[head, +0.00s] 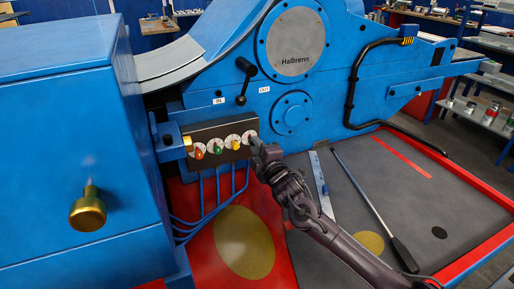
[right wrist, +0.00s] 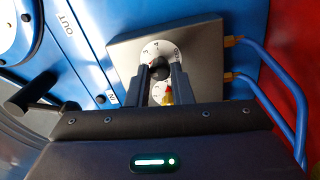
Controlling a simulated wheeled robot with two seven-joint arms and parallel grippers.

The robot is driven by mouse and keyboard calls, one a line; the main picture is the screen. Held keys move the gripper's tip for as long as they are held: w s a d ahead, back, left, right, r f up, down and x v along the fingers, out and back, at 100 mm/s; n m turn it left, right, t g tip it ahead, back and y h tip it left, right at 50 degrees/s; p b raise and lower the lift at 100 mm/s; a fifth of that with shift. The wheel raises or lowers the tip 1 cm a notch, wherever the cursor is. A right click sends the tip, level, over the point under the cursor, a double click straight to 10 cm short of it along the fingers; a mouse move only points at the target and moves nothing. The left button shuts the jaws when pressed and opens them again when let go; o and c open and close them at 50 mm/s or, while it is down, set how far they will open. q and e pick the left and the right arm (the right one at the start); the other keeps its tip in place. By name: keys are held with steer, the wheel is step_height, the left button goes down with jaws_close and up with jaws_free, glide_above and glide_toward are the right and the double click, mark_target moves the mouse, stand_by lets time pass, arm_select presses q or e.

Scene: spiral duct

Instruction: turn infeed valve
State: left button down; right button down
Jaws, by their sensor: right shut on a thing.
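A dark valve block (head: 205,135) on the blue machine carries a row of round white dials with knobs. From left to right they show an orange-red knob (head: 199,153), a green knob (head: 218,149), a yellow knob (head: 236,145) and a dark knob at the right end. My right gripper (head: 255,142) is at this right-end dial. In the right wrist view its two fingers are shut on the dark knob (right wrist: 159,70), in front of a numbered white dial (right wrist: 161,50). A red and yellow part shows just below, between the fingers. My left gripper is not in view.
A black lever (head: 244,80) stands above the block, between the IN label (head: 218,101) and the OUT label (head: 264,89). Blue hoses (head: 205,205) hang below. A long rod with a black handle (head: 375,212) and a metal ruler (head: 320,185) lie on the grey deck to the right.

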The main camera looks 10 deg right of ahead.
steer(key=c, duration=1.3)
jaws_free()
steer(key=s, duration=0.2)
steer(key=s+d, duration=0.1)
steer(key=s, duration=0.4)
steer(key=shift+s+d+f+b, duration=0.2)
steer(key=shift+s+d+b, duration=0.1)
steer(key=shift+b, duration=0.1)
